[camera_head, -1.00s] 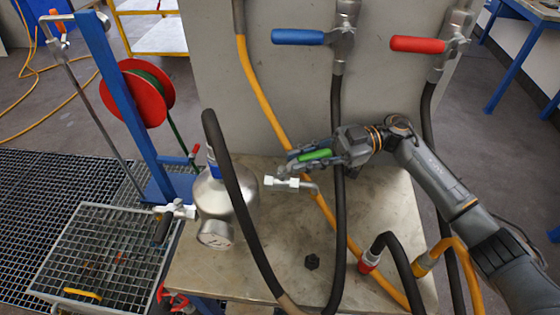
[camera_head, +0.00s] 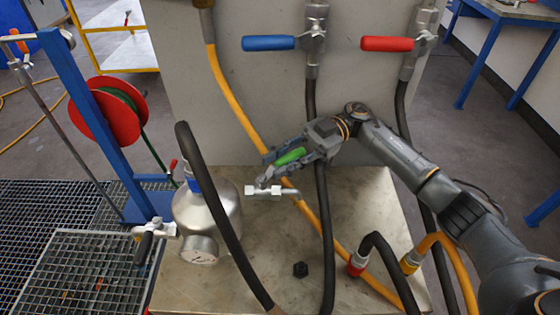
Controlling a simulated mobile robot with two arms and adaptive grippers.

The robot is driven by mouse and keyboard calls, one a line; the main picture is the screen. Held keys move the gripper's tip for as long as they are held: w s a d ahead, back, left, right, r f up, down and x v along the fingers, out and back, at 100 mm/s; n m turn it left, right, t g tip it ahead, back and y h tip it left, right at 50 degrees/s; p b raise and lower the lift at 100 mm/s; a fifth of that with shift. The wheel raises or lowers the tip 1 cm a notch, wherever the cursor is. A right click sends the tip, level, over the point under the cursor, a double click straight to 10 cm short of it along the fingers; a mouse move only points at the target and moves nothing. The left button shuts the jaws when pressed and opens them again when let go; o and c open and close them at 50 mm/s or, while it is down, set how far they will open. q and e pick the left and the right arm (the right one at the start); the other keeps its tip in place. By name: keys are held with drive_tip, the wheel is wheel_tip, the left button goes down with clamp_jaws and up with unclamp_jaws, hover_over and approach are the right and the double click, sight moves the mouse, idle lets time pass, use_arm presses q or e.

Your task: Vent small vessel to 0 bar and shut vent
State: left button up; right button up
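The small vessel (camera_head: 207,212) is a rounded silver tank with a round gauge (camera_head: 199,250) at its lower front, standing on the left of the metal bench top. A small silver valve (camera_head: 265,191) with a bent outlet pipe lies to its right. My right gripper (camera_head: 268,168) is above this valve, its fingers alongside a green lever handle (camera_head: 290,157). The green shows between the fingers, but whether they press on it I cannot tell. The gauge reading is too small to make out. My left gripper is not in view.
A black hose (camera_head: 212,200) arches in front of the vessel. A blue-handled valve (camera_head: 268,43) and a red-handled valve (camera_head: 386,44) are on the upright panel (camera_head: 240,90). A black knob (camera_head: 300,269) sits on the bench (camera_head: 345,285). A red hose reel (camera_head: 95,120) stands left.

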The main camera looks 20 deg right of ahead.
sight(280, 159)
drive_tip(key=shift+o, duration=0.9)
drive_tip(key=shift+f, duration=0.1)
wheel_tip(280, 159, up, 10)
drive_tip(key=shift+r, duration=0.1)
